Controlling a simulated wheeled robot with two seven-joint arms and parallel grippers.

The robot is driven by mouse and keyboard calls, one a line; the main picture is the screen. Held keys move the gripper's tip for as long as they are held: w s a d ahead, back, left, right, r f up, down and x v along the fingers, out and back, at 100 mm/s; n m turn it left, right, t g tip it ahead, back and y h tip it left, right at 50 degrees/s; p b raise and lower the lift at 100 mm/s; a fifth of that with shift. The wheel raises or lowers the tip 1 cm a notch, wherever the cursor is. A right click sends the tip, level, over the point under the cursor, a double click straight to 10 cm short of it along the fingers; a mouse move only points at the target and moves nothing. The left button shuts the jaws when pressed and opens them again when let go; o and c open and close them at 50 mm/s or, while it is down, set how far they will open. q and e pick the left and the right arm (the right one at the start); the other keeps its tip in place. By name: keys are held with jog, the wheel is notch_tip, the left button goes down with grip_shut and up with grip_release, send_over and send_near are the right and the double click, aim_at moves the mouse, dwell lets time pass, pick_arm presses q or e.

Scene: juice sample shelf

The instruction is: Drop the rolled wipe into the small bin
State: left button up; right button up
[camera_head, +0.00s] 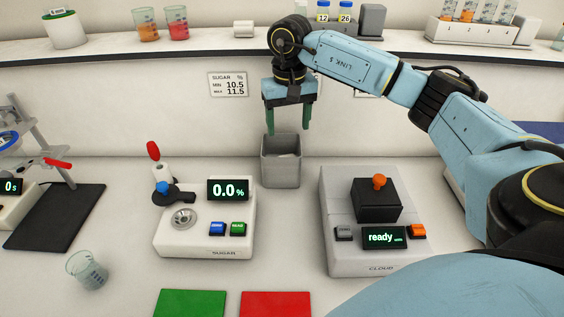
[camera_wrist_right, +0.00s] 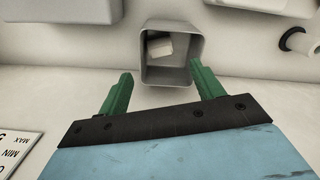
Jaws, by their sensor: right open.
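The small grey bin (camera_head: 281,172) stands against the back wall panel, between the two instruments. My right gripper (camera_head: 289,131) is above the bin with its green fingers pointing down, spread apart and empty. In the right wrist view the fingers (camera_wrist_right: 157,93) are open at the near side of the bin (camera_wrist_right: 185,75). A small white block-like piece, which looks like the rolled wipe (camera_wrist_right: 160,47), lies inside the bin. In the head view the bin's contents are hard to make out. My left gripper is not in view.
The sugar meter (camera_head: 207,245) stands left of the bin, and the cloud meter (camera_head: 350,245) stands right of it. Green (camera_head: 190,303) and red (camera_head: 275,304) mats lie in front. The shelf edge (camera_head: 150,53) runs behind my right gripper.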

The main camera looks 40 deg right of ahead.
notch_tip(320, 180, up, 13)
jog(key=p, duration=0.1)
jog(key=shift+r+p, duration=0.2)
jog(key=shift+p, duration=0.2)
dwell(0.3)
